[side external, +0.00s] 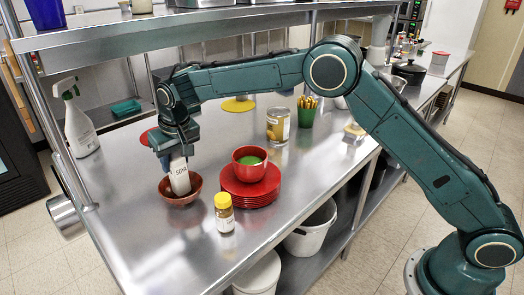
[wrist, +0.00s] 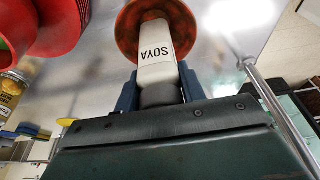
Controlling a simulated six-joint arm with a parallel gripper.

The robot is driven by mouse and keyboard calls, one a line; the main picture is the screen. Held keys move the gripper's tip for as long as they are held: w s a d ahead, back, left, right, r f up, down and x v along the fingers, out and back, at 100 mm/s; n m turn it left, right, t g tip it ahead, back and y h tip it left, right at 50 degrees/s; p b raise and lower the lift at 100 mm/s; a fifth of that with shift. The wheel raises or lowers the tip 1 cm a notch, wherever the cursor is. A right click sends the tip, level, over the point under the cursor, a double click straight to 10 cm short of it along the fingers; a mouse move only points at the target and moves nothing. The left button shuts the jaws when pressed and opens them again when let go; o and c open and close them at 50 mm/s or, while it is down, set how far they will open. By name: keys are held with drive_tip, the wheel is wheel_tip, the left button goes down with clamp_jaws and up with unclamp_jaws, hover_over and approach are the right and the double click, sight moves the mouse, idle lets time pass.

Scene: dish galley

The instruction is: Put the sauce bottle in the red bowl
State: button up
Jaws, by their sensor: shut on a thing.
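The sauce bottle, white with a dark SOYA label (side external: 180,178), is held in my gripper (side external: 175,158). It leans slightly, with its lower end at or inside the brownish-red bowl (side external: 181,200); I cannot tell whether it touches the bottom. In the wrist view, my gripper's blue fingers (wrist: 157,92) are shut around the dark neck of the bottle (wrist: 157,45), and the bowl (wrist: 127,30) lies beyond its far end. A brighter red bowl (side external: 249,173) with green contents sits on stacked red plates to the right.
The stacked red plates (side external: 250,196) and a yellow-capped jar (side external: 224,214) stand close on the right. A spray bottle (side external: 79,122) is at the left. A can (side external: 278,126) and a green cup (side external: 307,113) stand farther back. A steel shelf (side external: 190,22) overhangs the counter's rear.

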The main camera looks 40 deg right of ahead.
drive_tip(key=shift+f, duration=0.7)
drive_tip(key=shift+f, duration=0.5)
drive_tip(key=o, duration=1.1)
drive_tip(key=shift+r, duration=0.8)
drive_tip(key=v, duration=1.1)
drive_tip(key=shift+s+r, duration=0.2)
